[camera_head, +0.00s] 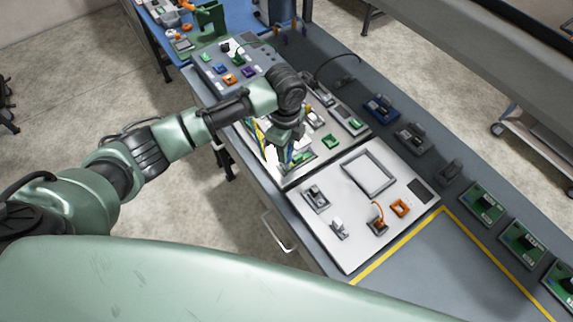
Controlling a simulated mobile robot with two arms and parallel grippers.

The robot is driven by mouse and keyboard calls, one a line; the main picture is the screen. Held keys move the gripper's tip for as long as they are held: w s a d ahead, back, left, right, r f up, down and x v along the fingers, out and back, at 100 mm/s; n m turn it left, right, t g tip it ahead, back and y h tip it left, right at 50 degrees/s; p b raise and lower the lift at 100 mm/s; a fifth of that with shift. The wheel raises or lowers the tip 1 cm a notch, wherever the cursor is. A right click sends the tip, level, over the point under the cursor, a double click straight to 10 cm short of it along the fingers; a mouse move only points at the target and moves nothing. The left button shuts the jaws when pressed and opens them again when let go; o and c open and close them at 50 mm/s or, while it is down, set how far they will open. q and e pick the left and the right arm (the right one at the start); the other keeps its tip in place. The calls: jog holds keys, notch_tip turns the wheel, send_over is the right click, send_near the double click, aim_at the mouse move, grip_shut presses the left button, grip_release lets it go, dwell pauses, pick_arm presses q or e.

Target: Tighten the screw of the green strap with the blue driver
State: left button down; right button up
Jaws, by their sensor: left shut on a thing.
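My left gripper (285,150) reaches down over the near left edge of the middle board on the bench. It is shut on a thin upright tool with some blue on it, which looks like the blue driver (290,154). Most of the driver is hidden by the fingers and wrist. A green piece (303,157), possibly the green strap, lies on the board just right of the fingertips. Its screw is too small to make out, and I cannot tell whether the driver tip touches it. My right gripper is not in view.
A second green piece (331,142) lies on the same board. A white board (340,249) with grey and orange fixtures is nearer. Several green circuit boards (482,204) line the right. A panel with coloured blocks (215,57) stands behind. The yellow-outlined bench area (440,270) is clear.

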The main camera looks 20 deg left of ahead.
pick_arm(q)
jog(key=m, duration=0.6)
jog(key=shift+m, duration=0.4)
jog(key=m, duration=0.3)
jog(key=shift+w+m, duration=0.1)
jog(key=shift+m, duration=0.2)
jog(key=m, duration=0.3)
jog(key=shift+r, duration=0.1)
jog(key=shift+w+r, duration=0.1)
jog(key=shift+r, duration=0.35)
jog(key=shift+s+r, duration=0.2)
jog(key=shift+r, duration=0.1)
jog(key=shift+w+r, duration=0.1)
